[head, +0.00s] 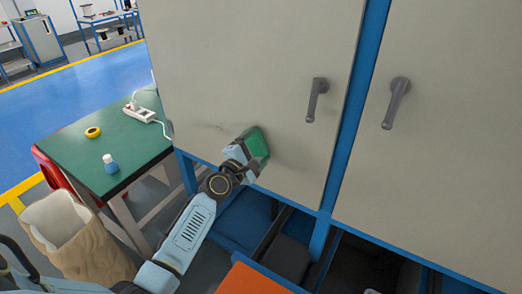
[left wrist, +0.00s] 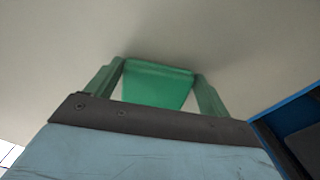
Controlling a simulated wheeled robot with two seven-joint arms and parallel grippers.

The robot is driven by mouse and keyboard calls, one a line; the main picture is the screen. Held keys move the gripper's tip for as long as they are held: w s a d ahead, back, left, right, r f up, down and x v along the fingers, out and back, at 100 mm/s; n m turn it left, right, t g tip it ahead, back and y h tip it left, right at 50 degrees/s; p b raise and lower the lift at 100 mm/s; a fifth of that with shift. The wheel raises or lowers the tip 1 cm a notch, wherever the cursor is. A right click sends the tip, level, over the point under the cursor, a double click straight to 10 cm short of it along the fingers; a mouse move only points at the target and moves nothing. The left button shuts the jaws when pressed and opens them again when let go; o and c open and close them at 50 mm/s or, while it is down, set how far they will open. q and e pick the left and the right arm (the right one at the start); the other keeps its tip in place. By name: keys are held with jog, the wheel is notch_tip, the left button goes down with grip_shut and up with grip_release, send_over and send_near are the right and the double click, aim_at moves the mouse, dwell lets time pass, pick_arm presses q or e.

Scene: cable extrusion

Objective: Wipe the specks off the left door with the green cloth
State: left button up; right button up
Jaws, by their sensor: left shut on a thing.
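The left door (head: 250,60) is a large pale grey cabinet door with a dark handle (head: 316,100) at its right side. My left gripper (head: 247,153) is at the lower part of this door, shut on the green cloth (head: 259,142). The cloth is up against the door or very close to it; contact is hard to tell. In the left wrist view the cloth (left wrist: 157,85) sits between the two fingers, facing the pale door (left wrist: 60,45). A faint dark mark (head: 217,127) shows on the door, left of and above the cloth. My right gripper is out of view.
The right door (head: 450,130) stands beyond a blue post (head: 355,105). A green table (head: 75,155) at left holds yellow tape (head: 93,132), a small bottle (head: 110,164) and a power strip (head: 139,112). A sack-like bin (head: 75,240) stands in front. Dark open space lies below the doors.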

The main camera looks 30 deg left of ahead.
aim_at(217, 123)
pick_arm(q)
jog(key=shift+w+a+r+b, duration=0.1)
jog(key=shift+a+b, duration=0.2)
jog(key=shift+a, duration=0.7)
jog(key=shift+w+a+r+b, duration=0.1)
jog(key=shift+a+b, duration=0.2)
jog(key=shift+a, duration=0.65)
jog(key=shift+w+a+f+b, duration=0.15)
jog(key=shift+a+b, duration=0.75)
jog(key=shift+a, duration=0.8)
jog(key=shift+a+f+b, duration=0.1)
jog(key=shift+a+b, duration=0.75)
jog(key=shift+a, duration=0.8)
jog(key=shift+w+a+f+b, duration=0.15)
jog(key=shift+a+b, duration=0.35)
jog(key=shift+a, duration=0.25)
jog(key=shift+w+a+r+b, duration=0.1)
jog(key=shift+a+b, duration=0.4)
jog(key=shift+a, duration=0.65)
jog(key=shift+w+a+b, duration=0.1)
jog(key=shift+a+b, duration=1.3)
jog(key=shift+a, duration=0.25)
